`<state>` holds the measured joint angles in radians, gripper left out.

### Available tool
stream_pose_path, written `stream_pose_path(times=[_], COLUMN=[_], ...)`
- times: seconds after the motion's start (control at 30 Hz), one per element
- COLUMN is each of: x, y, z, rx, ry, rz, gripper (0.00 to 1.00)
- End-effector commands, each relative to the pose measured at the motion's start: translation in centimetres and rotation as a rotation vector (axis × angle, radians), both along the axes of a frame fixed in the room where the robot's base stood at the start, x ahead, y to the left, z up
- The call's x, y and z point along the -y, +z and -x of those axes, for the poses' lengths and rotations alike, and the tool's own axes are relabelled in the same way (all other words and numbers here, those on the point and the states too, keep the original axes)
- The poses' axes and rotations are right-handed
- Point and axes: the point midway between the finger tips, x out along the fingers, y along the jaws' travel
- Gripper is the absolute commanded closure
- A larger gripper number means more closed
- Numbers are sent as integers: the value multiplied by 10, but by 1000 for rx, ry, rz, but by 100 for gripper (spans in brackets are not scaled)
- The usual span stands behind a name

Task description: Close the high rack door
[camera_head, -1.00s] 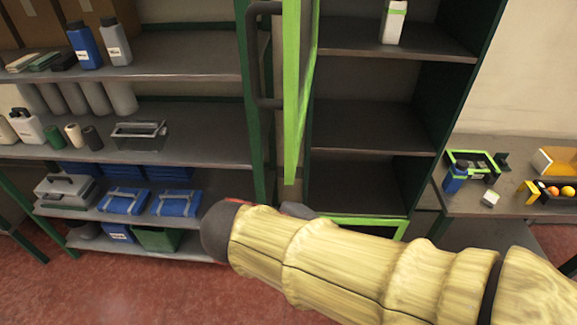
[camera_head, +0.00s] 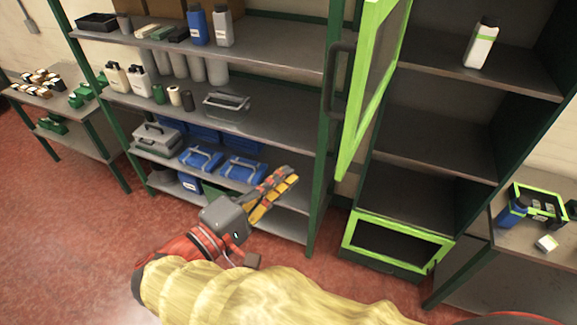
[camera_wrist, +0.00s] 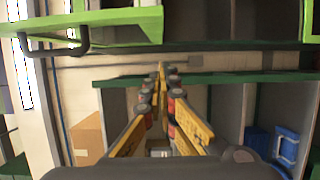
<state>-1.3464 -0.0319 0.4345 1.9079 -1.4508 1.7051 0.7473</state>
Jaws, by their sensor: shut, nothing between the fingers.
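The high rack door (camera_head: 364,100) has a bright green frame and hangs open at the left side of the tall rack (camera_head: 440,150), seen nearly edge-on. Its dark handle (camera_head: 337,88) is on the left face of the door. My gripper (camera_head: 292,174) is shut and empty, below and left of the door, in front of the open shelving and apart from the door. In the wrist view its fingers (camera_wrist: 161,72) meet ahead. The door (camera_wrist: 120,22) and handle (camera_wrist: 62,45) show there at the upper left.
A low green-framed door (camera_head: 397,250) at the rack's bottom looks closed. A white bottle (camera_head: 481,46) stands on the rack's upper shelf. Open shelving (camera_head: 270,65) with bottles and blue cases stands left. A side table (camera_head: 480,262) is at right. The red floor (camera_head: 75,225) is clear at left.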

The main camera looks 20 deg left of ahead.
Motion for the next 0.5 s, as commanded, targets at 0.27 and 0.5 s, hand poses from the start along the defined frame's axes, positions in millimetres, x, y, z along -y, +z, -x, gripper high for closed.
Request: stream_pose_path(times=[0.27, 0.5], x=[24, 53], y=[1, 2], z=[-52, -56], rx=[-2, -2], ry=[-6, -2], rz=[-1, -2], gripper=[100, 100])
